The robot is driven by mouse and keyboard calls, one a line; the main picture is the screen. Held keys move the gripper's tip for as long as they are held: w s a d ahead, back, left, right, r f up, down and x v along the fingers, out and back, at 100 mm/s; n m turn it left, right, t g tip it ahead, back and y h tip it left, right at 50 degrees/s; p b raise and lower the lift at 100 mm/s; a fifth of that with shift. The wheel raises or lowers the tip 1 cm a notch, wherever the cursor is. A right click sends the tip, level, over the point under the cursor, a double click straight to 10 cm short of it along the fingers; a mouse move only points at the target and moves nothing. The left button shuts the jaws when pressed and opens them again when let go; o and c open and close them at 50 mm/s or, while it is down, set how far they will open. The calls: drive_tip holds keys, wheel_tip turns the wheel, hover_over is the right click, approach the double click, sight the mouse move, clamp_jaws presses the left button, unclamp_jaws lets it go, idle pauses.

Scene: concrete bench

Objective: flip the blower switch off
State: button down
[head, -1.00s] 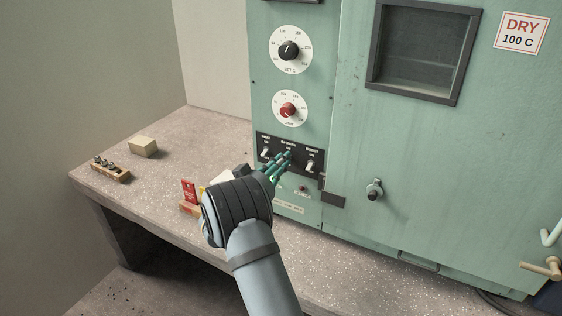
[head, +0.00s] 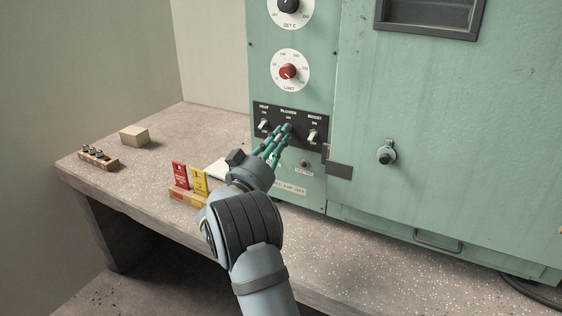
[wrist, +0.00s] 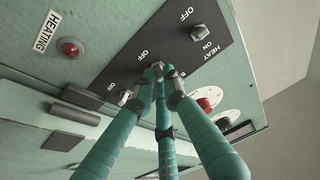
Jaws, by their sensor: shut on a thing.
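The black switch panel (head: 291,117) on the green cabinet carries three toggles, labelled HEAT, BLOWER and BOOST. My gripper (head: 284,129) reaches up to the middle one. Its teal fingers converge there and hide the blower switch in the head view. In the wrist view my gripper (wrist: 160,78) has its fingertips closed around the small metal blower switch (wrist: 157,67), which shows only in part. I cannot tell which way its lever points.
The heat switch (head: 264,124) is close on the left and the boost switch (head: 313,136) close on the right. A red lamp (head: 304,164) sits below the panel. Red and yellow cards (head: 199,181), a tan block (head: 134,136) and a small rack (head: 98,159) stand on the bench.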

drive_tip(key=f+t+h+b, duration=0.1)
drive_tip(key=b, duration=0.7)
drive_tip(key=t+b, duration=0.2)
drive_tip(key=b, duration=0.5)
drive_tip(key=shift+w+f+t+h+b, duration=0.1)
drive_tip(key=shift+f+t+h+b, duration=0.2)
drive_tip(key=shift+f+h+b, duration=0.1)
drive_tip(key=shift+b, duration=0.5)
drive_tip(key=shift+r+t+b, duration=0.3)
drive_tip(key=shift+t+b, duration=0.1)
drive_tip(key=shift+b, duration=0.3)
drive_tip(key=c, duration=2)
unclamp_jaws()
drive_tip(key=shift+a, duration=0.1)
drive_tip(key=shift+o, duration=0.9)
drive_tip(key=shift+w+f, duration=0.1)
drive_tip(key=shift+f, duration=0.05)
